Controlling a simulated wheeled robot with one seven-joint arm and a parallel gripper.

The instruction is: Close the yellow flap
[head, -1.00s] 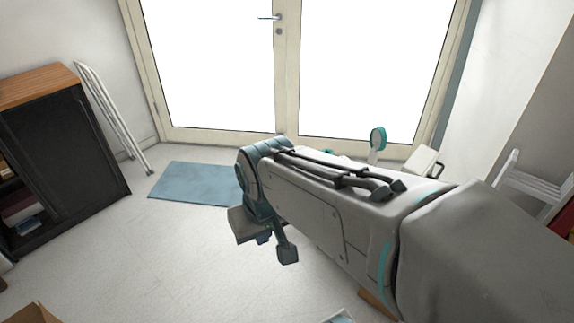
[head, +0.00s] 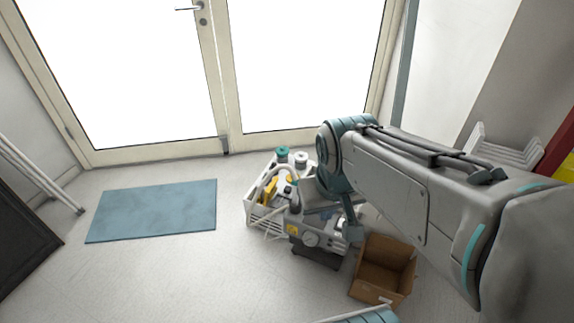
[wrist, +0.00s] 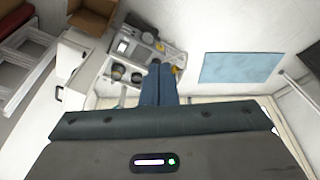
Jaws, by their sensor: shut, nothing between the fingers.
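A yellow part (head: 268,190), probably the flap, stands among the white and grey compressor equipment (head: 310,238) on the floor near the glass door. A small bit of yellow also shows beside my fingertips in the wrist view (wrist: 175,70). Whether the flap is open or shut is too small to tell. My gripper (wrist: 160,68) is shut and empty, its blue fingers pointing toward the equipment. In the head view my gripper (head: 352,228) is in front of the right part of the equipment and partly hides it. I cannot tell whether it touches anything.
An open cardboard box (head: 383,270) stands right of the equipment. A blue mat (head: 155,210) lies on clear floor to the left. A white folding step (head: 500,150) leans at the right wall. Glass double doors (head: 300,70) are behind.

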